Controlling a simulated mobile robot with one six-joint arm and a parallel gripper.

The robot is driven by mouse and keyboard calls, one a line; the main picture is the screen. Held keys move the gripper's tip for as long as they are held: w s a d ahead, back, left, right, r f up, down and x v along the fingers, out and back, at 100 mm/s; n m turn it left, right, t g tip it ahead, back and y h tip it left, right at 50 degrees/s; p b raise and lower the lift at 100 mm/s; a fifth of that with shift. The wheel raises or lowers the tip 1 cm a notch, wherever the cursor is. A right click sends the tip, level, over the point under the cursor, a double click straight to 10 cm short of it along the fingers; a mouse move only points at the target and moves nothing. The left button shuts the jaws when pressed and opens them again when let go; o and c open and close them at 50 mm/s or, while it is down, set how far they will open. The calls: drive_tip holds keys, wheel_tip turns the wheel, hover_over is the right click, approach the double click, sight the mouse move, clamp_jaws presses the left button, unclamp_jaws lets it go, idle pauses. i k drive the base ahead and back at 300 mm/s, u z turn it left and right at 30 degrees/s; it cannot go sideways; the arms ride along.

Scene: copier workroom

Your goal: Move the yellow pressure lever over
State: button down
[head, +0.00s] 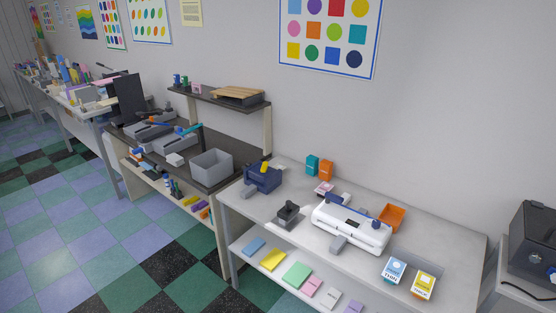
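A small dark blue device (262,179) stands at the left end of the light grey table, near the wall. A short yellow part (265,167) sticks up from its top and looks like the pressure lever. It is small in this view, so its exact tilt is hard to tell. A grey piece (247,192) shows at the device's front left. My gripper is not in view.
The light grey table (450,240) also holds a white machine (350,228), a black stapler-like tool (288,212), teal and orange boxes, an orange tray (391,215) and two cartons. A dark workbench with a grey bin (211,168) adjoins at left. Checkered floor in front is clear.

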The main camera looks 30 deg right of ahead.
sight(264, 169)
drive_tip(key=z, duration=0.2)
drive_tip(key=i, duration=1.15)
drive_tip(key=u, duration=0.35)
